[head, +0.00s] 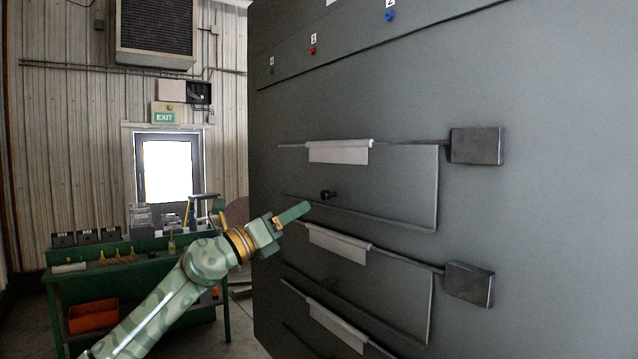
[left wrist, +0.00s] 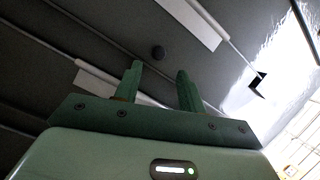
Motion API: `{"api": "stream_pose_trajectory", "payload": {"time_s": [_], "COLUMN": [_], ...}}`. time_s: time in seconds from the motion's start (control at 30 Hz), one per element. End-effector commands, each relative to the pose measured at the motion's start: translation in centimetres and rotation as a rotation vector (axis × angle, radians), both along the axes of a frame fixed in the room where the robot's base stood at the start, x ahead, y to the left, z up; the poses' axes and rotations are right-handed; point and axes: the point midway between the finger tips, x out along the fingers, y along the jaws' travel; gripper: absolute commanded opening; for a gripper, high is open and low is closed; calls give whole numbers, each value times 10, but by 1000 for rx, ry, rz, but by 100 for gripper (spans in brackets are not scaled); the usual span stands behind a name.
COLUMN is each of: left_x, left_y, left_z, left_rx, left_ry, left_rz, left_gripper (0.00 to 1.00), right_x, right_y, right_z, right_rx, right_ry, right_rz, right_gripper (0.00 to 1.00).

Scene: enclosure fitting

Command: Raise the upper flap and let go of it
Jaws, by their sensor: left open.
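The upper flap (head: 400,180) is a grey panel on the tall enclosure and hangs down from a rod along its top edge. A pale strip (head: 338,151) covers part of that rod. My right gripper is not in view.
A dark block (head: 477,145) sits at the right end of the upper rod. A lower flap (head: 385,285) with its own pale strip and block (head: 469,284) is beneath. A green workbench (head: 140,265) stands at the left, with an orange bin (head: 93,315).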

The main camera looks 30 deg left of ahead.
Motion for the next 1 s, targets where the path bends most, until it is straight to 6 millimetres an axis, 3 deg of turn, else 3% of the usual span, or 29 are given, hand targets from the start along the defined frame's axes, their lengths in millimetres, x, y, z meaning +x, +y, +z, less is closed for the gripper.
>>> {"api": "stream_pose_trajectory", "payload": {"time_s": [0.03, 0.3, 0.73, 0.87, 1.0], "left_x": [11, 54, 64, 64, 64], "left_y": [-4, -21, -25, -25, -24], "left_z": [11, 23, 24, 24, 24], "left_rx": [-7, -5, -2, -2, -2], "left_ry": [-3, 0, 2, 3, 2], "left_rz": [-2, -1, -1, 0, 1], "left_gripper": [40, 40, 40, 4, 0], "right_x": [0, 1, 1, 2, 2], "right_y": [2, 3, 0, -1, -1], "right_z": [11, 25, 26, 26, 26], "right_rx": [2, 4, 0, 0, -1], "right_ry": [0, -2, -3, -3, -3], "right_rz": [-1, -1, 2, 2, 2], "right_gripper": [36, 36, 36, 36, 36]}}
